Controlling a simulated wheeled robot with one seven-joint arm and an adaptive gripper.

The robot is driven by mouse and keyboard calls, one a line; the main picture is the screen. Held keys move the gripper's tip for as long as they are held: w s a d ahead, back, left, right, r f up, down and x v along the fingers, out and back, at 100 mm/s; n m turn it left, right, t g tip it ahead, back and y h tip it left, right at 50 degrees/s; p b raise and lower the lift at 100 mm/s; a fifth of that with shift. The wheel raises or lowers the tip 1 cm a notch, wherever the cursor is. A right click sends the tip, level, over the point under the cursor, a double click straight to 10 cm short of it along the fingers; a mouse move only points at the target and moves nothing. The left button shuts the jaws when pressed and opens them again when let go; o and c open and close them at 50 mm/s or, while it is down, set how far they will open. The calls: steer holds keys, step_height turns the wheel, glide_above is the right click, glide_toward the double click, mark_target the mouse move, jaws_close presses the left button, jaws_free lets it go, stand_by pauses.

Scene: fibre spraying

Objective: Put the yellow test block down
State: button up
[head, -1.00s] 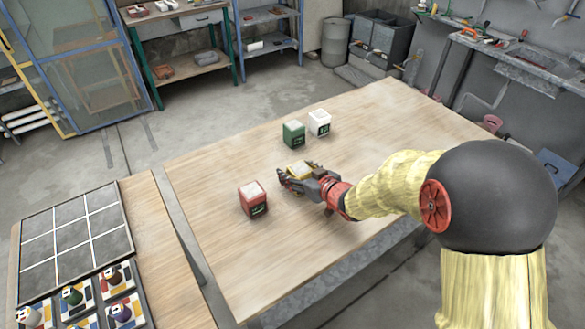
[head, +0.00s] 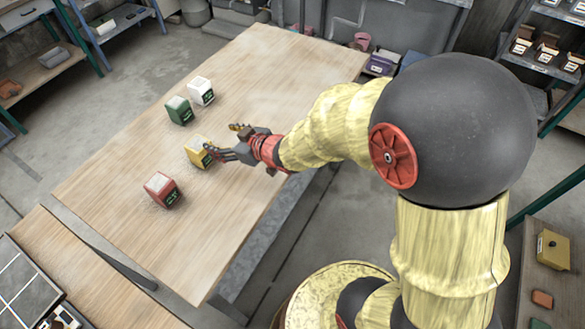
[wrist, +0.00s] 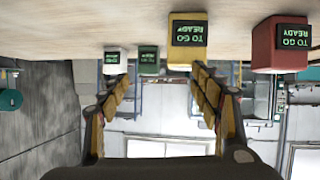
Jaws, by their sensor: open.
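The yellow test block (head: 198,152) stands on the wooden table (head: 110,215), between the red block and the green block. My gripper (head: 221,138) is open and empty, just to the right of the yellow block. The block is outside the jaws; I cannot tell whether the nearer finger touches it. In the wrist view, which is upside down, the yellow block (wrist: 187,45) with its dark label shows beyond the tip of the right-hand finger. The open fingers (wrist: 160,75) have nothing between them.
A red block (head: 162,189) stands nearest on the table. A green block (head: 179,110) and a white block (head: 201,91) stand farther back, close together. The right part of the tabletop is clear. A second table (head: 85,280) with a gridded panel is at lower left.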

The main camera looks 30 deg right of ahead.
steer(key=s+d+r+m+g+h, duration=0.2)
steer(key=s+d+r+m+h, duration=0.3)
steer(key=s+d+r, duration=0.45)
steer(key=s+r+g, duration=0.1)
steer(key=s+g, duration=0.1)
steer(key=s, duration=0.7)
steer(key=s+r+m+g, duration=0.1)
steer(key=s+g, duration=0.1)
steer(key=s, duration=0.8)
steer(key=shift+d+r+h, duration=0.25)
steer(key=shift+r+h, duration=0.05)
steer(key=shift+r, duration=0.1)
